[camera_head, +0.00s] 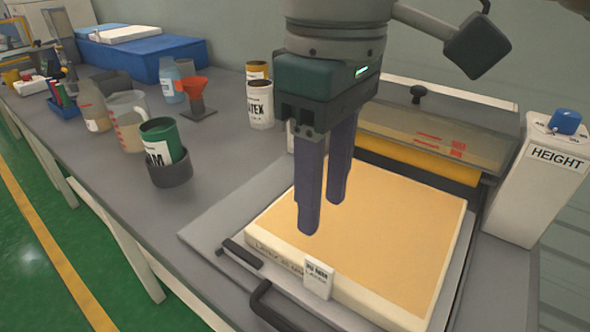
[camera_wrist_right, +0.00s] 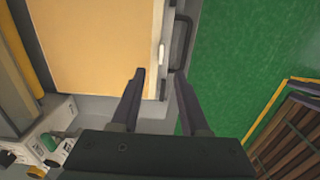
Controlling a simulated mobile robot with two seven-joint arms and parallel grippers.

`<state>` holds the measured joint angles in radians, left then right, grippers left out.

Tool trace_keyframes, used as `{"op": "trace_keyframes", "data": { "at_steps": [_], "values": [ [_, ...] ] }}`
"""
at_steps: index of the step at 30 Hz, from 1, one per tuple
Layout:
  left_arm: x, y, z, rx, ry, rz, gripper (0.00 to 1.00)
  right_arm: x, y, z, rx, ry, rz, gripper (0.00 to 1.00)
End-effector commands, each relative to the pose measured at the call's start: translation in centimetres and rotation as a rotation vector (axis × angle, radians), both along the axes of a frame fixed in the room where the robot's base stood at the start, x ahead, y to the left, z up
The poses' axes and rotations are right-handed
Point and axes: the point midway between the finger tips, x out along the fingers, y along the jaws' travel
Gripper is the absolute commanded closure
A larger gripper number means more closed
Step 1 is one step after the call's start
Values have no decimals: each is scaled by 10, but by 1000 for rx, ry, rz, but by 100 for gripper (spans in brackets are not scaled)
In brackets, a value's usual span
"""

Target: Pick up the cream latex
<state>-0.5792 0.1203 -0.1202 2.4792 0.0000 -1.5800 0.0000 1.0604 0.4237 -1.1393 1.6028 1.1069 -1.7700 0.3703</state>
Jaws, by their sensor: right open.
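The cream latex (camera_head: 385,225) is a thick square slab with a tan top and cream sides, its front side marked "LATEX". It lies flat on a grey plate at the roller machine and also shows in the right wrist view (camera_wrist_right: 95,45). A small white tag (camera_head: 318,279) stands at its front edge. My right gripper (camera_head: 322,214) is open and empty, fingers pointing down over the slab's near left part in the head view. In the right wrist view its fingertips (camera_wrist_right: 159,74) lie either side of the slab's tagged edge. The left gripper is not in view.
Dark handles (camera_head: 275,308) stick out at the plate's front. A yellow roller (camera_head: 415,160) under a clear cover and a white "HEIGHT" box (camera_head: 545,180) stand behind and right. A green can (camera_head: 163,142), jugs and a blue mattress (camera_head: 150,58) fill the bench's left.

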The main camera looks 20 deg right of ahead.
Motion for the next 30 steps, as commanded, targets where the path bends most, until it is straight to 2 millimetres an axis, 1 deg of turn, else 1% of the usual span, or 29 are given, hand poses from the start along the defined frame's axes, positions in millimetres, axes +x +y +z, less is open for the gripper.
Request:
{"op": "trace_keyframes", "data": {
  "at_steps": [1,3,6,11,15,18,21,27,29,30],
  "values": [
    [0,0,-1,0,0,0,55,-1,-1,-9,-3,4,-1,55],
    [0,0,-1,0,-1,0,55,-1,-1,-19,-2,4,-1,55],
    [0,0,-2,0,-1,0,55,-1,0,-32,-1,2,0,55],
    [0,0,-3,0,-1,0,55,-2,0,-46,-1,2,1,55],
    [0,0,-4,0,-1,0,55,-4,0,-69,-2,1,2,55],
    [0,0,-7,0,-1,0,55,-4,0,-83,-1,2,1,55],
    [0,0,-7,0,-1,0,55,-4,0,-89,0,0,2,55],
    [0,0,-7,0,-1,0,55,-3,0,-89,0,-1,3,55],
    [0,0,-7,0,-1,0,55,-3,0,-89,0,-1,3,61],
    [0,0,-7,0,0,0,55,-3,0,-89,0,-1,3,65]
  ]
}}
